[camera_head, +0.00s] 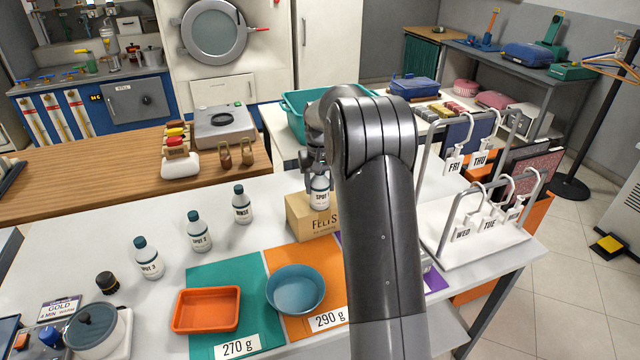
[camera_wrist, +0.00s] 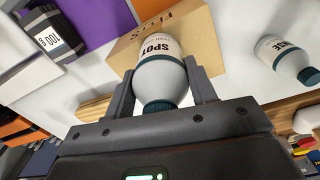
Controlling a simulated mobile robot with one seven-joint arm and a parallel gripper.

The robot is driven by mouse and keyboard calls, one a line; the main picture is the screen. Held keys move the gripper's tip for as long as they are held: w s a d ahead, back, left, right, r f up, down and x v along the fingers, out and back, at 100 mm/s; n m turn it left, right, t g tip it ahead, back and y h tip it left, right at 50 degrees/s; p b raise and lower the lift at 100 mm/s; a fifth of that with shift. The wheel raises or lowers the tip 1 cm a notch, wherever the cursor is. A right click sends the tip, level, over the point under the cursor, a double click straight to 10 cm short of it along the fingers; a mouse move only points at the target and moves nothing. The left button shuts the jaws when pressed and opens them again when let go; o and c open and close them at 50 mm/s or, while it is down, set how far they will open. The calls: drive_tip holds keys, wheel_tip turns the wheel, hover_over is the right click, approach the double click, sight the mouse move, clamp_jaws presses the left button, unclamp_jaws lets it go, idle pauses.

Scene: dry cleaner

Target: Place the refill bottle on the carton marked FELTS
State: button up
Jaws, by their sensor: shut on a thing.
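The refill bottle (camera_head: 319,193), white with a dark teal cap and the word SPOT, is upright at the top of the carton marked FELTS (camera_head: 304,221). My gripper (camera_head: 318,178) is shut on the bottle from above and behind. In the wrist view the bottle (camera_wrist: 160,76) sits between the two fingers (camera_wrist: 162,92), with the cardboard carton (camera_wrist: 205,42) right beyond it. The bottle's base appears at the carton's top, but I cannot tell whether it touches. My arm hides the carton's right part in the head view.
Several similar bottles (camera_head: 199,231) stand left of the carton. An orange tray (camera_head: 207,310) and a blue bowl (camera_head: 295,289) are in front, on coloured mats. A white rack with hanging tags (camera_head: 484,225) stands at right. White table between the bottles and carton is clear.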

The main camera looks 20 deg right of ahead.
drive_tip(key=o, duration=1.1)
drive_tip(key=shift+o, duration=0.2)
